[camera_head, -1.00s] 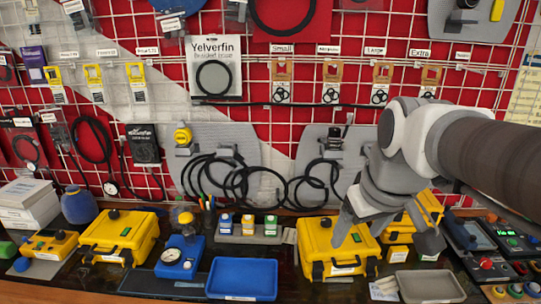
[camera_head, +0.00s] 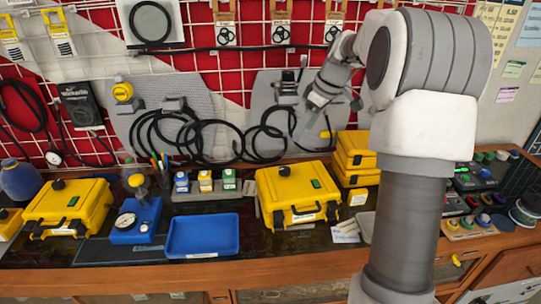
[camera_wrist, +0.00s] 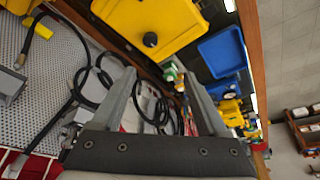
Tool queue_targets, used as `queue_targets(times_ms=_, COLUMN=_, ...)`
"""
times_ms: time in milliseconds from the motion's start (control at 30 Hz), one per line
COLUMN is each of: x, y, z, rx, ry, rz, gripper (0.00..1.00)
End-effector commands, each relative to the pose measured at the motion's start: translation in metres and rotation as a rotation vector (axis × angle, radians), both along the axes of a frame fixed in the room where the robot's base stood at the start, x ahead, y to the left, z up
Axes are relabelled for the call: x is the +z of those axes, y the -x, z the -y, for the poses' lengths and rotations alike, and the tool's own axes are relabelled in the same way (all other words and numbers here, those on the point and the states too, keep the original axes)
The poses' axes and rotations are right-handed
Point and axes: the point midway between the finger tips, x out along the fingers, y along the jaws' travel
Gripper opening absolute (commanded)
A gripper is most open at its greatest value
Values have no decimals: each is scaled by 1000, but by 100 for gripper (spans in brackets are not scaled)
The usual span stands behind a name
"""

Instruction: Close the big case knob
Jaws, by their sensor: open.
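A big yellow case (camera_head: 292,200) stands on the bench in the middle of the head view. A black knob (camera_head: 284,166) sits on the back of its lid, and a small green patch is on the lid. In the wrist view the yellow case (camera_wrist: 175,20) is at the top, with its round black knob (camera_wrist: 150,40) clearly in view. My gripper (camera_wrist: 160,75) is open and empty, its two fingers well apart. In the head view it is above and behind the case, close to the hoses on the wall. I cannot tell which way the knob is set.
Another yellow case (camera_head: 70,205) with a black knob stands at the left. A blue tray (camera_head: 203,236) lies between the cases, near a blue gauge unit (camera_head: 137,220). Smaller stacked yellow cases (camera_head: 357,152) stand right of the big case. Black hoses (camera_head: 185,138) hang behind.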

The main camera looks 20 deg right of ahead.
Motion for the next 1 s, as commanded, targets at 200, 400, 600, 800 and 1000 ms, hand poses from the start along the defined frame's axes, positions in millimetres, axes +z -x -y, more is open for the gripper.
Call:
queue_targets(times_ms=200, x=-23, y=-18, z=23, rx=39, ry=-23, rz=16, gripper=77)
queue_targets(times_ms=400, x=-38, y=-23, z=20, rx=45, ry=-25, rz=16, gripper=77)
queue_targets(times_ms=600, x=-76, y=-35, z=9, rx=44, ry=-26, rz=14, gripper=77)
queue_targets(times_ms=800, x=-116, y=-48, z=-1, rx=42, ry=-26, rz=14, gripper=77)
queue_targets(times_ms=1000, x=-153, y=-59, z=-11, rx=44, ry=-24, rz=14, gripper=77)
